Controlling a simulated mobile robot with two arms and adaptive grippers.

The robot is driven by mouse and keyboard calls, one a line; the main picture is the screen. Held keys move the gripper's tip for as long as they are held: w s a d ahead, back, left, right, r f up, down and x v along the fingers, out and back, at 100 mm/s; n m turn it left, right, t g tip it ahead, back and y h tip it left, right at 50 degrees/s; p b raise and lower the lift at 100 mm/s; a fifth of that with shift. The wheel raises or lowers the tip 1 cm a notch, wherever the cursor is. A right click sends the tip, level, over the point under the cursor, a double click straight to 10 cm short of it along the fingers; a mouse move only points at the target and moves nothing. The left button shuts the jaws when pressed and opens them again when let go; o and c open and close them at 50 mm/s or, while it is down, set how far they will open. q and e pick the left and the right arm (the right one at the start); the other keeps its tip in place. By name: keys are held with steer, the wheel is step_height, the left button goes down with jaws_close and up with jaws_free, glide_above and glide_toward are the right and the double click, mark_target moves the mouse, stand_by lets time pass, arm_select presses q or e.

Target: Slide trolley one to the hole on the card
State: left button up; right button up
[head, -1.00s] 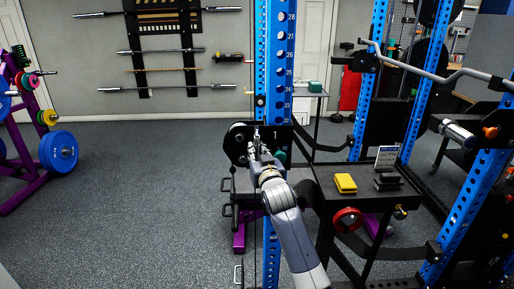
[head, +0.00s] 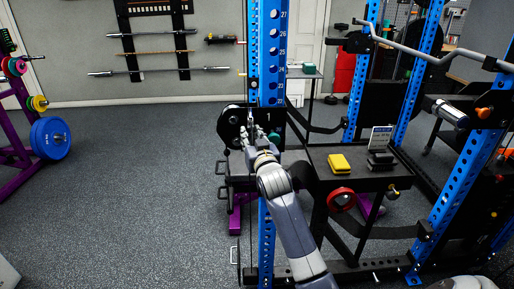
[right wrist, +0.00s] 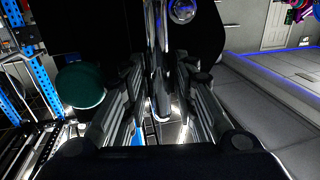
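Trolley one (head: 268,117) is a black carriage on the blue numbered upright (head: 270,45), just under the lowest number I can read. A round black part with a pale hub sits on its left. My right gripper (head: 250,135) is at the trolley's front, and its fingers cover part of it. In the right wrist view, the fingers (right wrist: 160,88) stand either side of a shiny metal part (right wrist: 157,30); I cannot tell whether they press on it. The card (head: 381,138) stands on the black table; its print is too small to read. My left gripper is out of view.
The black table (head: 328,152) right of the upright also bears a yellow block (head: 339,164) and dark blocks (head: 380,160). A red-rimmed round part (head: 342,199) hangs at its front. A bent bar (head: 425,52) crosses the rack at right.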

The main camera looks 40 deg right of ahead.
steer(key=v, duration=1)
steer(key=shift+s, duration=0.3)
steer(key=shift+a, duration=0.15)
